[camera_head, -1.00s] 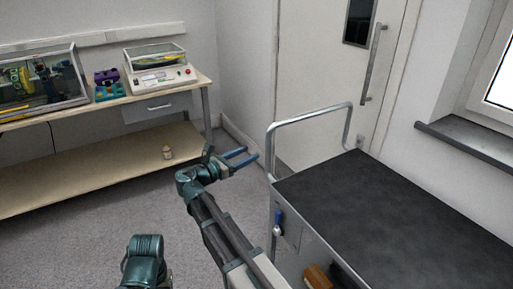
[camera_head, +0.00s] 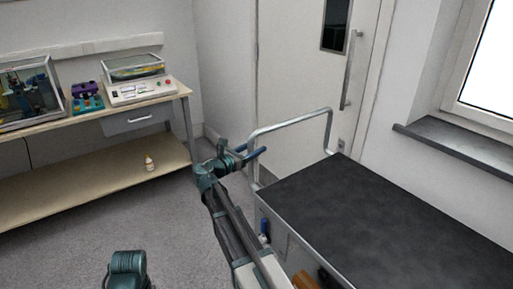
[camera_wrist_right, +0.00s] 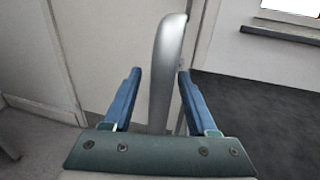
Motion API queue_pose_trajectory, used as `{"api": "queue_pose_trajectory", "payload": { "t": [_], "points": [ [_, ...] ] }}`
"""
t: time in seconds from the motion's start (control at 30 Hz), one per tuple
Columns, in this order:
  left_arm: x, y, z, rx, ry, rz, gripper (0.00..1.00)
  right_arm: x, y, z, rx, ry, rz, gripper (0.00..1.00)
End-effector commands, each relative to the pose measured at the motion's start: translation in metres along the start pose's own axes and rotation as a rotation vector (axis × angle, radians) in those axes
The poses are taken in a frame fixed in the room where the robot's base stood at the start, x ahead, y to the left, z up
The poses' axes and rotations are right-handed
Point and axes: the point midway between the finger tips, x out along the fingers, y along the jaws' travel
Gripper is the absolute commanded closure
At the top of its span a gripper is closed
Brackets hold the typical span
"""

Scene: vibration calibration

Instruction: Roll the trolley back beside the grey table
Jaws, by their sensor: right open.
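The trolley has a black top (camera_head: 370,215) and a bent metal push handle (camera_head: 290,122) at its far left end. It stands at the right in the head view. My right gripper (camera_head: 255,153) is open at the left post of that handle. In the right wrist view the handle bar (camera_wrist_right: 166,70) rises between the two blue fingers of my open right gripper (camera_wrist_right: 159,75), with a gap visible on both sides. My left gripper is not in view. I cannot make out a grey table in these views.
A wooden-topped workbench (camera_head: 60,125) with cased devices stands along the left wall, with a small bottle (camera_head: 149,163) on its lower shelf. A door (camera_head: 290,70) is behind the handle and a window ledge (camera_head: 460,150) is at the right. Grey floor (camera_head: 190,240) is clear at the left.

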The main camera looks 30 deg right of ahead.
Motion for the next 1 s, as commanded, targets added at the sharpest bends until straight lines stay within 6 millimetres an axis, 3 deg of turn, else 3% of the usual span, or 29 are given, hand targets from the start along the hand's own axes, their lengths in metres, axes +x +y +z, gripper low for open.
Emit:
{"api": "queue_pose_trajectory", "payload": {
  "t": [0.13, 0.47, 0.8, 1.0],
  "points": [
    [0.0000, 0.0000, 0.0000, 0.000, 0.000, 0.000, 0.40, 0.0108, -0.0003, 0.0000, 0.000, 0.000, -0.002, 0.42],
    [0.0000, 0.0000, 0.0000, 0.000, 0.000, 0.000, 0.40, 0.0131, -0.0004, 0.0000, 0.000, 0.000, 0.000, 0.42],
    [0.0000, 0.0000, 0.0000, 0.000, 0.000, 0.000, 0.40, 0.0129, -0.0004, 0.0000, 0.000, 0.000, -0.001, 0.99],
    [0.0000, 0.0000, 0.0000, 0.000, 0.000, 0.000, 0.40, 0.0128, -0.0004, -0.0001, 0.000, 0.000, -0.001, 1.00]
  ]
}}
